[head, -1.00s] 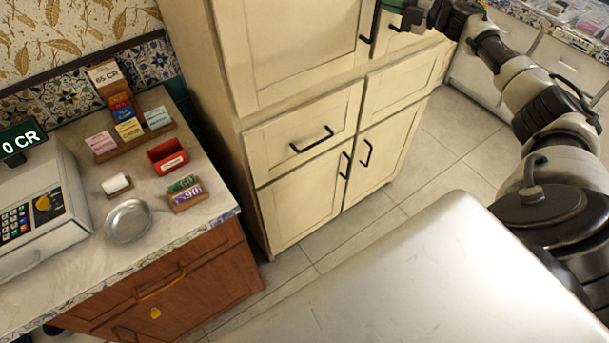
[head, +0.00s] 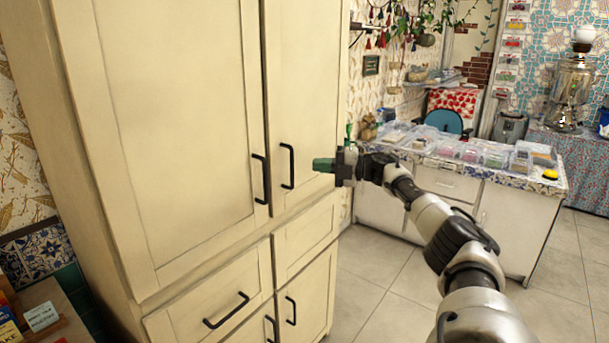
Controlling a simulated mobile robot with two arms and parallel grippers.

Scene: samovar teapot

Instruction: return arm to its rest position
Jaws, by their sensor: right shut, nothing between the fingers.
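My right arm reaches in from the lower right of the head view. Its gripper (head: 324,165), with green fingertips, is shut and empty. In the picture it lies just right of the black handle on the cabinet's right upper door; I cannot tell how far it is from the door. My left gripper is not in view. A shiny metal samovar (head: 572,92) stands on a cloth-covered table at the far right.
A tall cream cabinet (head: 180,130) fills the left, its doors and drawers closed. A counter (head: 515,180) with several clear containers stands behind my right arm. A blue chair (head: 444,121) is beyond it. Tiled floor (head: 375,275) is free between cabinet and counter.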

